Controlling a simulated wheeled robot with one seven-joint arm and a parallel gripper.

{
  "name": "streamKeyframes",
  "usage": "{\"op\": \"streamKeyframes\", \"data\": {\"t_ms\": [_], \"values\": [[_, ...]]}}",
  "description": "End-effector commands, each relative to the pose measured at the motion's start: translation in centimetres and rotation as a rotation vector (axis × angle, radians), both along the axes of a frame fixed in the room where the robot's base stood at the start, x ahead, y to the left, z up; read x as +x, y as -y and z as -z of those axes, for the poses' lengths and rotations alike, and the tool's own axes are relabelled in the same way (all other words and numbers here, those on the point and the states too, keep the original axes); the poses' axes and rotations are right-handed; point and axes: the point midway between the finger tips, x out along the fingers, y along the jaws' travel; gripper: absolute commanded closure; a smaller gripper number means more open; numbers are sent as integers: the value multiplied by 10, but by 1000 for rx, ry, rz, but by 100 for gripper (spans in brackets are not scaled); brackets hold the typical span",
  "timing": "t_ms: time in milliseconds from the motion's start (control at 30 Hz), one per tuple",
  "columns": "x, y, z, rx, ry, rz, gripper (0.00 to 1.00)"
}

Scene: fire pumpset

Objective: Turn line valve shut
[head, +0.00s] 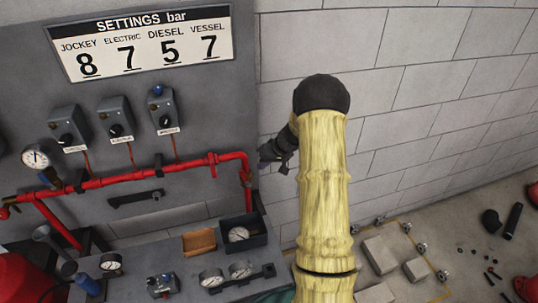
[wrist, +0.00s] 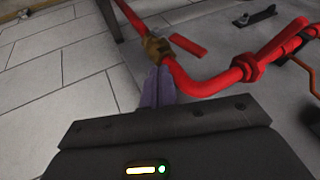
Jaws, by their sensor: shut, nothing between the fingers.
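The line valve appears in the wrist view as a brass-coloured body (wrist: 157,48) on the red pipe, with a flat red lever (wrist: 188,47) beside it. My gripper shows there as narrow purple fingers (wrist: 158,72), shut with nothing between them. The tips are close to the brass body and pipe; I cannot tell whether they touch. In the head view my gripper (head: 263,155) is beside the right-hand bend of the pipe, partly hidden by dark wrist parts. The valve cannot be made out clearly in that view.
The red pipe (head: 130,178) runs along the grey panel, below three switch boxes and a settings sign (head: 140,40). Gauges and a dark open box (head: 243,233) sit below the pipe. A block wall (head: 430,80) stands to the right; loose parts lie on the floor.

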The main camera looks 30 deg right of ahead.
Motion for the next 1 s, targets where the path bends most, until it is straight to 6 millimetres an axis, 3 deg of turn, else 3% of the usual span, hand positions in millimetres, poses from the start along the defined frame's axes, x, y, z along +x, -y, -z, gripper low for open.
{"op": "streamKeyframes", "data": {"t_ms": [400,1000], "values": [[10,-41,19,0,-1,-1,100],[11,-44,21,-19,-2,-1,100]]}}
